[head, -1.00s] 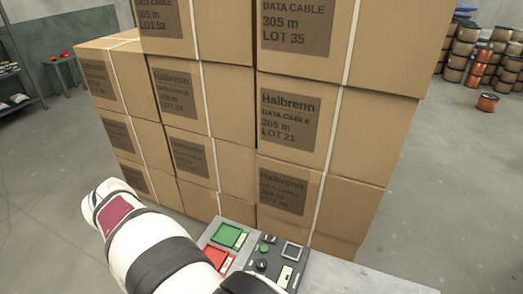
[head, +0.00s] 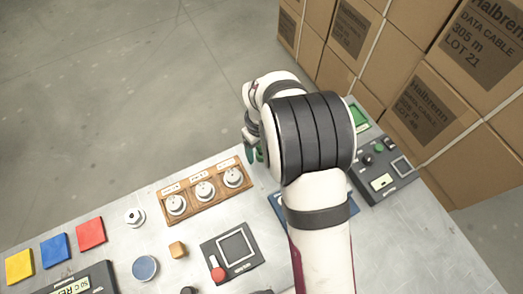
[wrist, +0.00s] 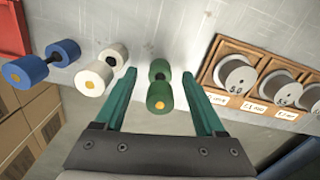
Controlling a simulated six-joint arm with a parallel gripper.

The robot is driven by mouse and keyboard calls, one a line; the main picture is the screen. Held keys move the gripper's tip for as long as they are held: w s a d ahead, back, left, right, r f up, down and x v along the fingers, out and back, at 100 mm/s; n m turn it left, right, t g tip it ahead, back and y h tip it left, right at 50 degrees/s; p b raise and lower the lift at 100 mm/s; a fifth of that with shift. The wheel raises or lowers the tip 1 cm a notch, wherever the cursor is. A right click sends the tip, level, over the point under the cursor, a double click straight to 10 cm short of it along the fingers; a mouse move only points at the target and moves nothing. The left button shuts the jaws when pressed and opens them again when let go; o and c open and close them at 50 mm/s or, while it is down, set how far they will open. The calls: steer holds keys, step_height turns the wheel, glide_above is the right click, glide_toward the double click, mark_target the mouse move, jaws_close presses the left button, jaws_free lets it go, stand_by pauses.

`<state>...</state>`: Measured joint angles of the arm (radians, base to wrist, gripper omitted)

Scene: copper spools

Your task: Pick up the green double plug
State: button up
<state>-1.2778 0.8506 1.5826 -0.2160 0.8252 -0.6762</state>
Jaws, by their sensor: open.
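The green double plug (wrist: 159,92) shows in the wrist view as two green cylinders joined by a thin dark neck, with a yellow dot on its near end. My gripper (wrist: 158,76) is open, with one green finger on each side of the plug and gaps between. The plug's height relative to the fingertips is hard to judge. In the head view my gripper (head: 256,150) is mostly hidden behind my wrist, and I cannot make out the plug apart from the fingers there.
White (wrist: 102,70) and blue (wrist: 42,62) double plugs stand left of the green one in the wrist view. Stacked cartons (head: 345,50) stand behind the table on the right. A dark button panel (head: 388,168) lies right of my arm.

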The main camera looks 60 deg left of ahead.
steer(key=shift+f, duration=0.3)
jaws_close()
stand_by(0.3)
